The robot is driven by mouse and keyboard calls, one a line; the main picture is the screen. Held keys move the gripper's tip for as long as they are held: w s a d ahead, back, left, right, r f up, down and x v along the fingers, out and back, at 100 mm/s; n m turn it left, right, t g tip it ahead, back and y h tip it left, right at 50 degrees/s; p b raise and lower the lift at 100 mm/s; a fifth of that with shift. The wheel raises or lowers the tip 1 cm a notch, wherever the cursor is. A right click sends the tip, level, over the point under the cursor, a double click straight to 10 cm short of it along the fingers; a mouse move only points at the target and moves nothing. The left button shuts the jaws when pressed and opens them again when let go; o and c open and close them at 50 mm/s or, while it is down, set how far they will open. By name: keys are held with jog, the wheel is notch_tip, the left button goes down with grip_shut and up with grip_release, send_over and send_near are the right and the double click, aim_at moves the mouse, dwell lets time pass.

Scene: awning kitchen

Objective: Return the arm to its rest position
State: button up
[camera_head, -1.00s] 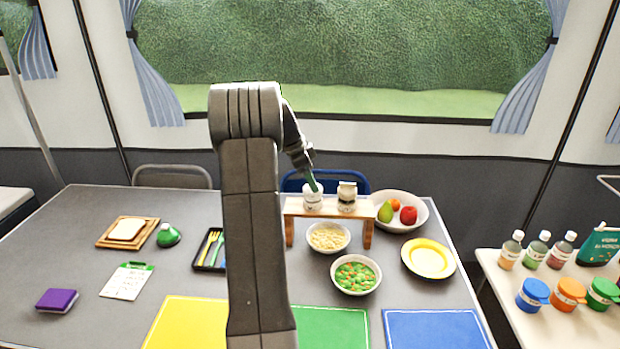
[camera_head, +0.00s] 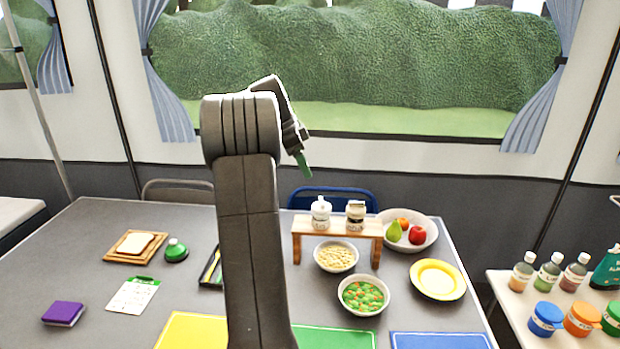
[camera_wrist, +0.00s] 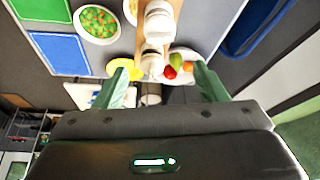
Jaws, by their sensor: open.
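My gripper (camera_head: 303,165) is up in the air at the end of my raised arm, above and behind the small wooden shelf (camera_head: 340,226) in the head view. Its green fingers point down and hold nothing. In the wrist view the two green fingers of my gripper (camera_wrist: 165,88) stand wide apart. Two white jars, the left one (camera_head: 320,213) and the right one (camera_head: 355,215), stand upright on the shelf, below and apart from the fingers. My arm hides part of the cutlery tray (camera_head: 212,268).
Bowls of pasta (camera_head: 336,257) and vegetables (camera_head: 363,295), a fruit bowl (camera_head: 425,226) and a yellow plate (camera_head: 437,280) surround the shelf. A side table (camera_head: 505,292) with bottles and lidded jars stands at right. The window (camera_head: 400,118) is behind; the air around my gripper looks clear.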

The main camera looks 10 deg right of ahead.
aim_at(321, 200)
jog(key=shift+v, duration=0.85)
jog(key=shift+f, duration=0.15)
jog(key=x, duration=1.3)
jog(key=shift+d+f, duration=0.25)
